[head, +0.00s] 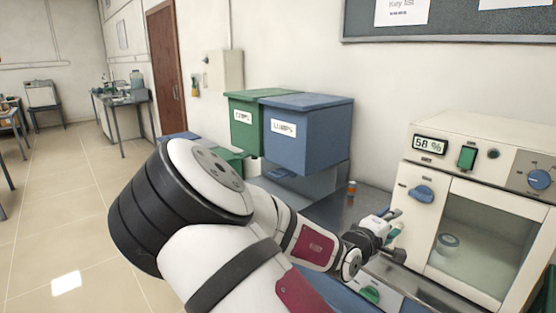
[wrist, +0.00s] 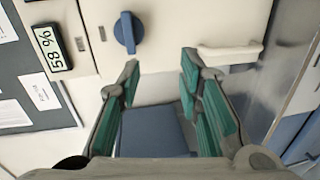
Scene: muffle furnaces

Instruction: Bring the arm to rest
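My arm reaches from the lower middle of the head view toward the right, with my gripper (head: 392,230) in front of the left side of a white furnace (head: 408,190). In the wrist view my gripper (wrist: 160,75) is open, its two green-padded fingers apart with nothing between the tips. A blue knob (wrist: 127,33) on the furnace front lies just beyond the left fingertip. It also shows in the head view (head: 421,194), above my gripper. A pale handle (wrist: 230,52) is beyond the right fingertip. I cannot tell whether a finger touches the furnace.
The furnace display (head: 430,144) reads 58 %. Its windowed door (head: 480,240) looks closed, with a small round item (head: 448,242) behind it. A blue bin (head: 307,135) and a green bin (head: 243,120) stand left of it. A small orange-topped container (head: 351,188) stands near my gripper. The floor at left is open.

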